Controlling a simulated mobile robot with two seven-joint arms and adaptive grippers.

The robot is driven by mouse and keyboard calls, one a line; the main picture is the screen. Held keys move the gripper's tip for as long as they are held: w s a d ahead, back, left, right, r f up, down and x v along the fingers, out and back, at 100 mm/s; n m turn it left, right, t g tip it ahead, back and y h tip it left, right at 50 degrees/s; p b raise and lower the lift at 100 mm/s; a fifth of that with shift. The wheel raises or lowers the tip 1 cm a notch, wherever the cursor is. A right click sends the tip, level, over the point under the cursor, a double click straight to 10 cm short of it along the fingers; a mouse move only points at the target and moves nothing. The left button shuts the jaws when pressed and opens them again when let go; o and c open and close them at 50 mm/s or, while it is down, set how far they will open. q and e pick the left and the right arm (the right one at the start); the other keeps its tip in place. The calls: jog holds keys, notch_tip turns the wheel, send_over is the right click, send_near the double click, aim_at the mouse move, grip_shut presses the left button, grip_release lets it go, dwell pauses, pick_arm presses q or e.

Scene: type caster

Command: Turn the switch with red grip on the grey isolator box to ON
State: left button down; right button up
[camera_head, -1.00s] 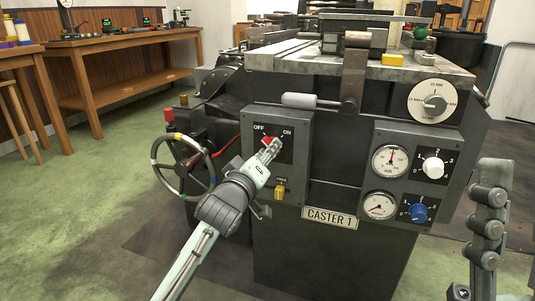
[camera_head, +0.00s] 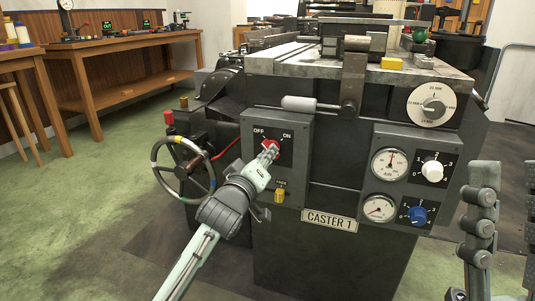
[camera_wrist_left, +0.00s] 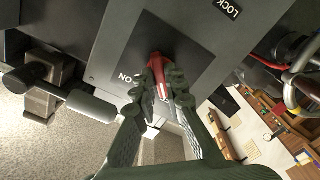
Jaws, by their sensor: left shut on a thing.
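The grey isolator box (camera_head: 299,186) is on the front of the caster, with OFF at its upper left and ON at its upper right. Its switch with red grip (camera_head: 270,144) sits below and between these labels. My left gripper (camera_head: 268,152) is shut on the red grip, coming from the lower left. In the left wrist view the red grip (camera_wrist_left: 157,66) shows between the two fingers (camera_wrist_left: 160,82), beside the ON label. The fingers cover part of it, and its exact pointing is unclear. My right gripper (camera_head: 508,185) is empty at the right edge, fingers apart.
A yellow knob (camera_head: 280,195) sits low on the isolator box. A grey lever handle (camera_head: 299,104) sticks out just above it. A handwheel (camera_head: 183,167) stands to the left. A panel with gauges and a blue knob (camera_head: 418,215) is on the right. The floor at left is clear.

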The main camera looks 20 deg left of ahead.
jog(key=w+a+f+g+h+p, duration=0.1)
jog(key=w+a+f+g+p, duration=0.3)
jog(key=w+f+g+p, duration=0.35)
jog(key=d+f+g+h, duration=0.4)
jog(key=f+g, duration=0.2)
jog(key=f, duration=0.4)
pick_arm(q)
jog(key=shift+a+m+p, duration=0.15)
jog(key=shift+m+p, duration=2.65)
jog(key=shift+m, duration=6.1)
pick_arm(e)
jog(key=s+d+f+g+h, duration=0.2)
jog(key=s+d+f+g, duration=0.4)
jog(key=d+f, duration=0.1)
jog(key=s+d+f+m+g+h, duration=0.1)
jog(key=s+d+f+g+h, duration=0.2)
jog(key=s+d+f+g, duration=0.3)
jog(key=shift+s+d+f+h, duration=0.25)
jog(key=shift+d+f, duration=1)
jog(key=shift+f, duration=1)
pick_arm(q)
jog(key=c, duration=1.6)
grip_release()
